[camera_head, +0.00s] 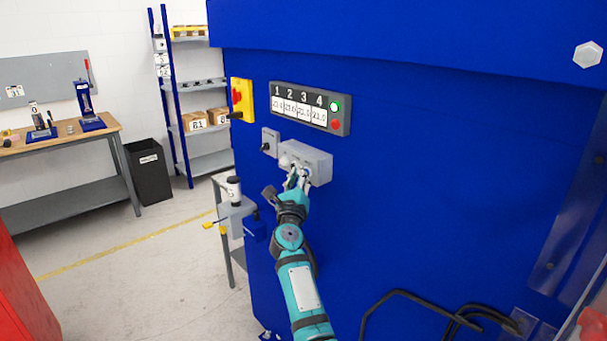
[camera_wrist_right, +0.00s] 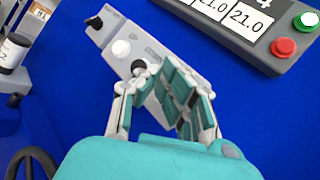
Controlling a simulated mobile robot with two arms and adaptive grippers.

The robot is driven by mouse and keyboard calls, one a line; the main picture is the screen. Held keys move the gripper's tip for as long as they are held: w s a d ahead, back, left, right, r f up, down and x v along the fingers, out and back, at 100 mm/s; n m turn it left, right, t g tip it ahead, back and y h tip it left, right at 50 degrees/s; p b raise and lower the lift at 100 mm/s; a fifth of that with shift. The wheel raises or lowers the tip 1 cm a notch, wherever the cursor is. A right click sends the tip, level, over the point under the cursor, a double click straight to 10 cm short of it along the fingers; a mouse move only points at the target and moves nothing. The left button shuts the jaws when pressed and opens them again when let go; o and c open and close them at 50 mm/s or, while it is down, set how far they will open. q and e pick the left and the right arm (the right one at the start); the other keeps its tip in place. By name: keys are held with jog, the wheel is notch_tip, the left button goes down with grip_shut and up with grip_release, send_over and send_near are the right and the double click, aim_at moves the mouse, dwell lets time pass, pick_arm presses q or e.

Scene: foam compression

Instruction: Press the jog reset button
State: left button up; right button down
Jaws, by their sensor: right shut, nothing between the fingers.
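A grey control box (camera_head: 318,160) is mounted on the blue machine wall. My right gripper (camera_head: 298,178) is shut and empty in front of the lower part of the box. In the wrist view its fingertips (camera_wrist_right: 152,82) lie close by the dark button; contact cannot be made out. My left gripper is out of view.
A display panel (camera_head: 310,109) with numbered cards and green and red buttons is above the box. A smaller grey switch box (camera_head: 270,142) is just left, and a yellow switch box (camera_head: 242,99) with a red knob is farther left. Black cables (camera_head: 400,293) hang lower right.

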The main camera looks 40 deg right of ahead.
jog(key=shift+a, duration=0.3)
jog(key=a, duration=0.6)
jog(key=shift+s, duration=0.25)
jog(key=shift+f, duration=0.15)
dwell(0.8)
